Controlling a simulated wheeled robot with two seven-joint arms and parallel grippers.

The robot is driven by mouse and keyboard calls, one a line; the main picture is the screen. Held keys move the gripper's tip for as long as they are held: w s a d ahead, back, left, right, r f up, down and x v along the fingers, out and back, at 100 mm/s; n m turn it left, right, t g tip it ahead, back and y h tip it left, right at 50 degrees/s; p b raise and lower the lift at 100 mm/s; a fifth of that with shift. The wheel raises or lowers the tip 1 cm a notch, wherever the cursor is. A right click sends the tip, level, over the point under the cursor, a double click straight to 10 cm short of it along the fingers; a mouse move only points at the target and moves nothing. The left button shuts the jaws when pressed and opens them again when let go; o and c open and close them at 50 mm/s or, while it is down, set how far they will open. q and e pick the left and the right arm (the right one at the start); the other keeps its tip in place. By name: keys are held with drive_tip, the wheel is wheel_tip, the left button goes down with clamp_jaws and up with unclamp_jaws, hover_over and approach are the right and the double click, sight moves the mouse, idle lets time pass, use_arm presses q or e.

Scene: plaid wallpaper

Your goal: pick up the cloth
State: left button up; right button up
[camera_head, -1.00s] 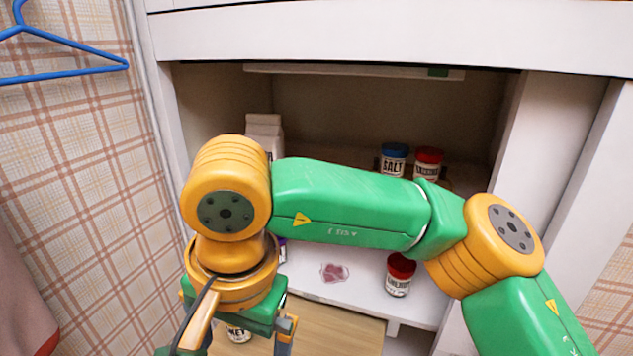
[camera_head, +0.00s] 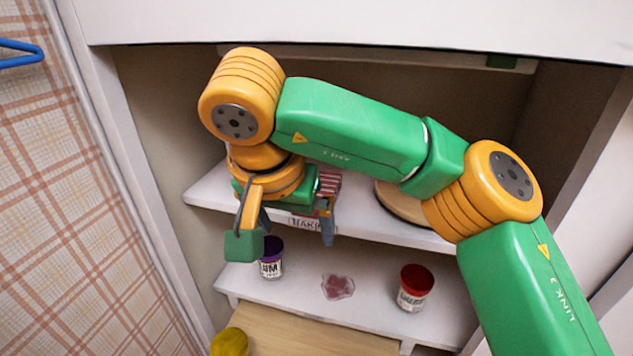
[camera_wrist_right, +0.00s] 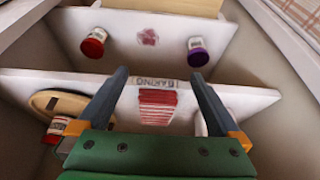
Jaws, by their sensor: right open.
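A red-and-white striped cloth (camera_head: 329,181) lies on the upper shelf, partly hidden by my right gripper (camera_head: 290,225). In the right wrist view the cloth (camera_wrist_right: 157,106) shows whole, folded flat near the shelf's front edge, just behind a "BAKING" label (camera_wrist_right: 155,81). My right gripper (camera_wrist_right: 160,76) is open there, one finger on each side of the cloth, with nothing between them. Its height above the shelf cannot be told. My left gripper is not in view.
The upper shelf (camera_head: 215,190) also holds a round wooden board (camera_head: 400,203) and, in the wrist view, a red-lidded jar (camera_wrist_right: 58,128). The lower shelf has a purple-lidded jar (camera_head: 271,258), a pink stain (camera_head: 338,287) and a red-lidded jar (camera_head: 414,288). Cabinet side walls flank the shelves.

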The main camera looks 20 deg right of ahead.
drive_tip(key=w+d+p, duration=0.1)
drive_tip(key=w, duration=0.1)
drive_tip(key=w+d+p, duration=0.1)
drive_tip(key=w, duration=0.1)
drive_tip(key=w+d+f, duration=0.1)
drive_tip(key=w, duration=0.1)
drive_tip(key=shift+d+p, duration=0.4)
drive_tip(key=shift+f, duration=0.2)
drive_tip(key=shift+s, duration=0.15)
drive_tip(key=shift+c, duration=0.2)
